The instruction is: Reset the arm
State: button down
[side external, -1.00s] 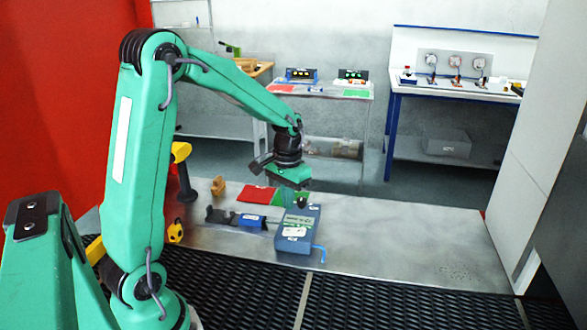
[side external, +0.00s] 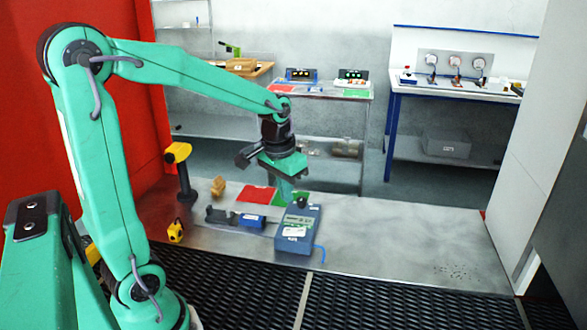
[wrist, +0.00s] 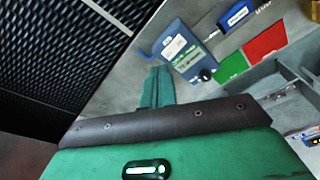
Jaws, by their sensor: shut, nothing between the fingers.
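My green arm reaches over the metal table (side external: 400,235), and my gripper (side external: 286,196) points down above the green pad and behind the blue-grey meter box. The fingers are shut with nothing between them; in the wrist view they show together (wrist: 158,72) over bare metal. The blue-grey meter box (side external: 298,230) stands apart from my gripper on the table and also shows in the wrist view (wrist: 180,45). My gripper partly hides the green pad (side external: 297,199) in the side view.
A red pad (side external: 254,194), a blue block (side external: 251,221), a wooden block (side external: 218,187), a small yellow item (side external: 176,232) and a yellow-headed post (side external: 182,172) are on the table's left half. The right half is mostly clear. Black mesh belt (side external: 370,298) runs in front.

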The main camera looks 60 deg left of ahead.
jog(key=s+d+r+m+t, duration=0.1)
jog(key=s+d+r+t, duration=0.1)
jog(key=s, duration=0.4)
jog(key=s+d+r+m+t, duration=0.1)
jog(key=s+d+r, duration=0.2)
jog(key=s+d, duration=0.2)
jog(key=shift+s+d+r+t, duration=0.35)
jog(key=shift+d+r+t, duration=0.05)
jog(key=shift+d, duration=0.15)
